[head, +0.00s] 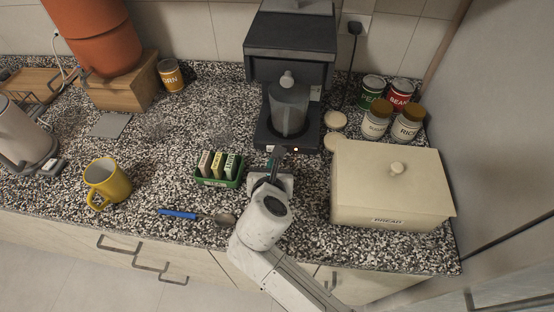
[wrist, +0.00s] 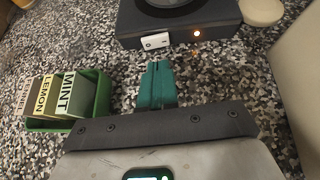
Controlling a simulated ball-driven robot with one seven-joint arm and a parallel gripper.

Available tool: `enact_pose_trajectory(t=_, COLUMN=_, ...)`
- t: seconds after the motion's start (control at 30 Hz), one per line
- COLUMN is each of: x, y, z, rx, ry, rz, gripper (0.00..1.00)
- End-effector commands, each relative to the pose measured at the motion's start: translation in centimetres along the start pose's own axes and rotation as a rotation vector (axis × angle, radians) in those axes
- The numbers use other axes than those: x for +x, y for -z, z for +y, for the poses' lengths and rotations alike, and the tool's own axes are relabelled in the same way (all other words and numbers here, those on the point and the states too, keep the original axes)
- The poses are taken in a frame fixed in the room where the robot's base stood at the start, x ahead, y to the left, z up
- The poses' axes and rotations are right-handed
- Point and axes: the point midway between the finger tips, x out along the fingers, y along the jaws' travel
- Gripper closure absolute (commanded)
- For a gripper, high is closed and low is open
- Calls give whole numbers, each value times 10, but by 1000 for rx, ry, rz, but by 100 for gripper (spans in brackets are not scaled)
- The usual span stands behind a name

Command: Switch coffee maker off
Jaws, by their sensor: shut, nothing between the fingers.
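The dark coffee maker (head: 290,42) stands at the back of the counter with a grey jug (head: 289,108) in it. In the wrist view its base (wrist: 205,17) shows a white switch (wrist: 156,41) and a small glowing orange light (wrist: 197,34) to the right of the switch. My gripper (head: 276,152) points at the front of the base. In the wrist view the gripper's teal fingers (wrist: 157,68) are together with nothing between them. Their tips are just below the switch in the picture; I cannot tell whether they touch it.
A green box of tea packets (head: 219,179) stands left of my gripper. A cream bread box (head: 393,190) is on the right, with jars and cans (head: 377,122) behind it. A yellow mug (head: 105,180) and a blue-handled spoon (head: 180,214) lie to the left.

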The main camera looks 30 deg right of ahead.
Motion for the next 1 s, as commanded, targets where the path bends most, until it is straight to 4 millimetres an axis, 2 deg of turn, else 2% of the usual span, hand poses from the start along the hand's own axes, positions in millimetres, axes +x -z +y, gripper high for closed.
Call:
enact_pose_trajectory(t=0.5, x=-78, y=1, z=1, rx=-1, ry=-3, rz=1, gripper=100)
enact_pose_trajectory(t=0.7, x=-88, y=1, z=0, rx=-1, ry=-2, rz=1, gripper=100)
enact_pose_trajectory(t=1.0, x=-88, y=0, z=0, rx=0, ry=-2, rz=1, gripper=100)
